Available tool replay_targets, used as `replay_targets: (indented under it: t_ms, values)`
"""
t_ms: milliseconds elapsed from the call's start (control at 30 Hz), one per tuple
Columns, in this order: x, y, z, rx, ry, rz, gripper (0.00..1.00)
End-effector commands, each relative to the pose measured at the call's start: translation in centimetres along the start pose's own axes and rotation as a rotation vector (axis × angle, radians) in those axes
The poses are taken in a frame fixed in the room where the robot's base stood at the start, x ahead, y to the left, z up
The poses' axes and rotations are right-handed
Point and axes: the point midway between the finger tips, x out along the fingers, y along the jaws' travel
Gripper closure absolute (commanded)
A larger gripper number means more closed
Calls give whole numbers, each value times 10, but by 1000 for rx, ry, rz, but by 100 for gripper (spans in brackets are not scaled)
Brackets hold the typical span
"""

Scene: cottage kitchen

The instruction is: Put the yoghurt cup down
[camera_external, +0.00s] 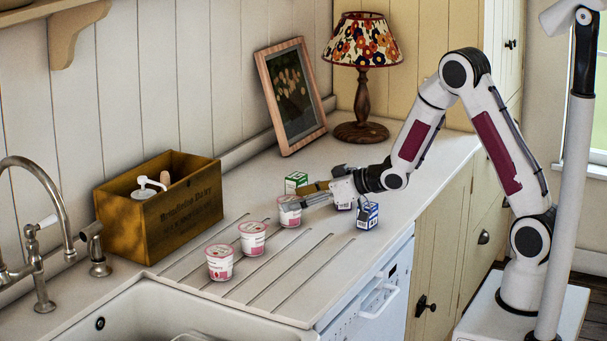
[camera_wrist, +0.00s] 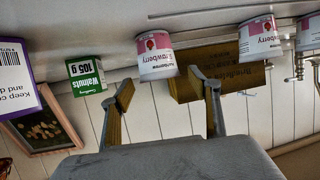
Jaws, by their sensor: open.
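Three white-and-pink strawberry yoghurt cups stand upright in a row on the counter: a near cup (camera_external: 219,264), a middle cup (camera_external: 252,239) and a far cup (camera_external: 289,212). My gripper (camera_external: 310,193) is low over the counter beside the far cup, its fingers pointing left. In the wrist view, which is upside down, my gripper's fingers (camera_wrist: 168,90) are spread with nothing held between them. A yoghurt cup (camera_wrist: 157,57) stands just beyond the fingertips, roughly in line with the gap. Two more cups show at right, one (camera_wrist: 259,38) whole and one (camera_wrist: 309,34) cut off.
A green walnut box (camera_external: 296,182) stands behind my gripper and a blue box (camera_external: 367,215) beside it. Another pack below my gripper is mostly hidden. A wooden crate (camera_external: 158,222), picture frame (camera_external: 290,97) and lamp (camera_external: 363,80) stand behind. The sink (camera_external: 190,318) is at front left.

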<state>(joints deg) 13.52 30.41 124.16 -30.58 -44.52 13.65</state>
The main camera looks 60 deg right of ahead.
Motion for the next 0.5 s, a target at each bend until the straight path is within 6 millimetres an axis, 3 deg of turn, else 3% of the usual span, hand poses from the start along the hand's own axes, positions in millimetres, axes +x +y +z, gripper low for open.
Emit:
replay_targets:
  t_ms: [500]
  values:
    - [-64, 0, -1, 1, 1, 1, 39]
